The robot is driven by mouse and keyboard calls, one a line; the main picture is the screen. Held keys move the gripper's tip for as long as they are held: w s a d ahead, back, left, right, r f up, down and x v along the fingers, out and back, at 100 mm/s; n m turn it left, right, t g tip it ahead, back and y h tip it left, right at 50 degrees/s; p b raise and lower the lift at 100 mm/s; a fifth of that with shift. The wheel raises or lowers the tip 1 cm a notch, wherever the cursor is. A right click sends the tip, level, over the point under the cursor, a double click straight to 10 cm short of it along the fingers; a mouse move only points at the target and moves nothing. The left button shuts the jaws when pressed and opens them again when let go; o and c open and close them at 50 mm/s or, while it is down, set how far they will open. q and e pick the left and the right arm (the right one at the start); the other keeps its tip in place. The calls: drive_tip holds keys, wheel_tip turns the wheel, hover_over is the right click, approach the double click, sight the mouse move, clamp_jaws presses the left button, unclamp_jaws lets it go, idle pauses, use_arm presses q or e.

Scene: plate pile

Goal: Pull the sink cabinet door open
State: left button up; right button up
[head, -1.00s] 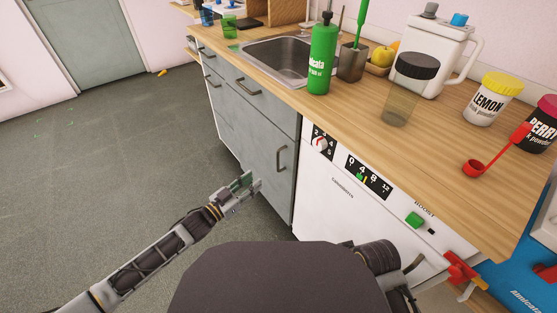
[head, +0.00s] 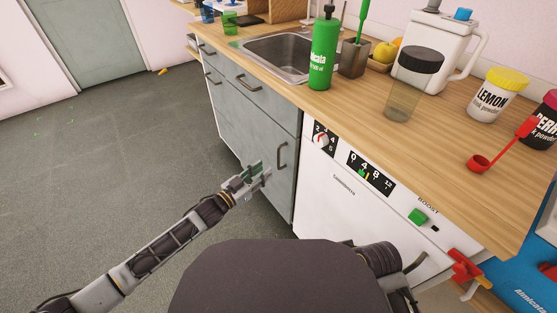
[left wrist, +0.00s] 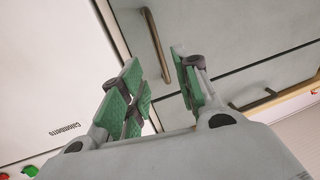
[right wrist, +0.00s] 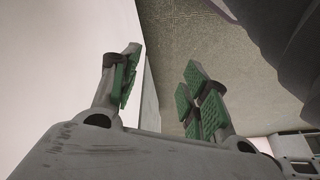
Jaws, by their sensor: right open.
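The grey sink cabinet door (head: 255,138) is shut below the sink (head: 280,58), with a vertical bar handle (head: 282,154) near its right edge. My left gripper (head: 260,174) is just in front of the door, a little left of and below the handle. In the left wrist view, my left gripper (left wrist: 155,82) is open and empty. The handle (left wrist: 156,45) shows beyond the gap between its green-padded fingers, apart from them. My right gripper (right wrist: 158,90) is open and empty in the right wrist view, and I cannot make it out in the head view.
A white dishwasher front (head: 345,215) adjoins the door on the right. Drawers (head: 248,86) with bar handles are above and left. The wooden counter (head: 350,112) holds a green bottle (head: 323,55), a white jug (head: 437,48) and jars.

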sight(278, 159)
use_arm(q)
drive_tip(key=shift+b+x, duration=0.8)
drive_tip(key=shift+x, duration=2)
drive_tip(key=shift+b+x, duration=0.5)
drive_tip(key=shift+x, duration=1.2)
use_arm(e)
wheel_tip(278, 159, down, 7)
drive_tip(key=a+y, duration=0.1)
drive_tip(key=shift+w+a+r+t, duration=0.15)
drive_tip(key=shift+w+a+t, duration=0.05)
drive_tip(key=shift+a+t, duration=0.2)
use_arm(q)
clamp_jaws()
use_arm(e)
drive_tip(key=shift+w+r, duration=0.15)
drive_tip(key=shift+r, duration=0.15)
